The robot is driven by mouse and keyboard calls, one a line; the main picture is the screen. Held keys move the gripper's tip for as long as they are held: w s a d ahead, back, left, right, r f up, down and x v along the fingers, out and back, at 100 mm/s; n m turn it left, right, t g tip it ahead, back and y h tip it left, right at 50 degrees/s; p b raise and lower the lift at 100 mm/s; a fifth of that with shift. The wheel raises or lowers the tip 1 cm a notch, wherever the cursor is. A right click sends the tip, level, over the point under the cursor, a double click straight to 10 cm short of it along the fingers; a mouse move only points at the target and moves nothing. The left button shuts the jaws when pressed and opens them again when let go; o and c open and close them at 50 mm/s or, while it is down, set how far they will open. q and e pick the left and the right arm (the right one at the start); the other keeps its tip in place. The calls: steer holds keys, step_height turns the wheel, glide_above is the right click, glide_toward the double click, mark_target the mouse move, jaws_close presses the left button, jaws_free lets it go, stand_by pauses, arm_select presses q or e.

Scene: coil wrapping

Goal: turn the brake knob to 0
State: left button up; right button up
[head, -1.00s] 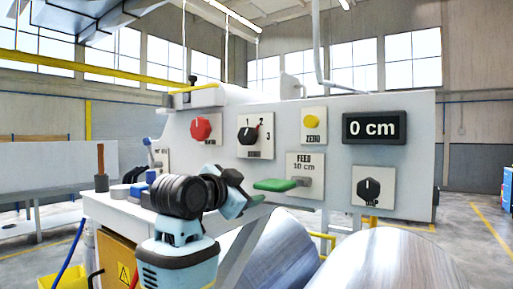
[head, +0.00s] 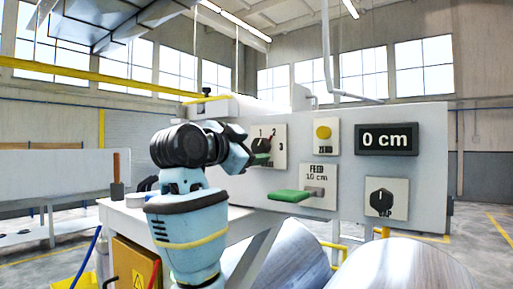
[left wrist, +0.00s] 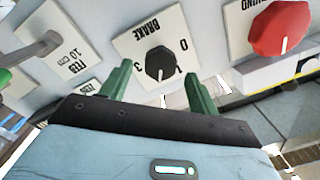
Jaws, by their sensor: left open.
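The black brake knob (left wrist: 160,62) sits on a white plate (left wrist: 132,42) marked BRAKE, with 0, 1 and 3 readable around it. Its white pointer line lies between the 1 and the 3, away from the 0. In the head view the knob (head: 261,146) is partly covered by my left gripper (head: 258,158). In the left wrist view my left gripper (left wrist: 156,75) is open, its green fingers on either side of the knob's near side. The fingers look empty; whether they touch the knob I cannot tell. My right gripper is not in view.
The red knob (left wrist: 280,28) is beside the brake plate. The feed lever's green handle (head: 290,196) sticks out below right of the brake knob. The yellow ZERO button (head: 323,132), 0 cm display (head: 387,139) and gap knob (head: 381,202) are further right. Metal coils (head: 290,255) lie below.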

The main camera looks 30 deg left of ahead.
mark_target(259, 145)
arm_select(q)
steer(key=shift+w, duration=1.4)
steer(key=c, duration=1)
